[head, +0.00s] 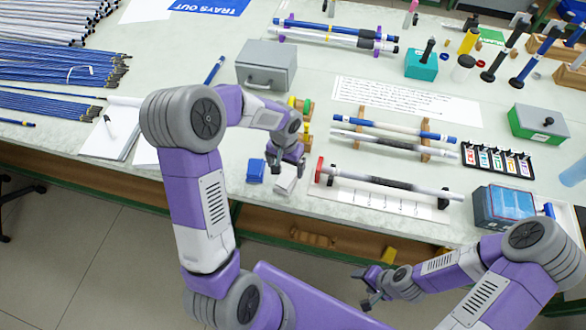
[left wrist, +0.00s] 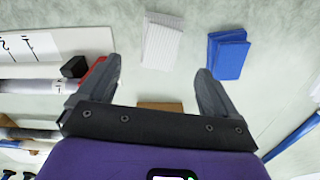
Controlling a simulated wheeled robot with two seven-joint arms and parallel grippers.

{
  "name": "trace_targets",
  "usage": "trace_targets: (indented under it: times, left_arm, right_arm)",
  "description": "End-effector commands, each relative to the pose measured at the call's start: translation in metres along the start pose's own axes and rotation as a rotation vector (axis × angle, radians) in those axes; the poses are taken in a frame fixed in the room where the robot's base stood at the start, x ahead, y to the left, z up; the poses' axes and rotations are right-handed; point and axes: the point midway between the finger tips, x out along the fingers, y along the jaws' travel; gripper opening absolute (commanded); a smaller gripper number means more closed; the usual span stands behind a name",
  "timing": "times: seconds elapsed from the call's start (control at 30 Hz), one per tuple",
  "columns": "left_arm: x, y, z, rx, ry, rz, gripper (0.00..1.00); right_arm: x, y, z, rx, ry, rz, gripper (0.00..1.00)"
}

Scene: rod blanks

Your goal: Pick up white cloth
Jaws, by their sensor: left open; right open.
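The white cloth (head: 285,183) is a small folded pad lying flat on the bench near its front edge. In the left wrist view the white cloth (left wrist: 161,42) lies beyond the fingertips, roughly between their lines, and nothing touches it. My left gripper (head: 287,168) is open and empty, just behind and above the white cloth in the head view; its two fingers show in the left wrist view (left wrist: 160,78). A folded blue cloth (head: 256,171) lies to the left of the white one. My right gripper (head: 366,291) is open and empty, low in front of the bench.
A rod with a red end (head: 320,168) lies on a white sheet to the right of the cloths. A grey metal box (head: 266,66) stands behind. A notebook (head: 110,133) and bundles of blue rods (head: 50,103) are at the left. Bare bench lies around the cloths.

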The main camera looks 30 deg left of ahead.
Motion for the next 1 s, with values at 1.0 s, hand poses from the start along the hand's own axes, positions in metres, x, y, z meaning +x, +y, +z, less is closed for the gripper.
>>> trace_targets:
  times: [1.0]
  left_arm:
    - [0.072,0.001,-0.002,0.0,-0.001,0.001,0.63]
  right_arm:
    - [0.015,0.006,0.0,0.0,-0.001,0.0,0.6]
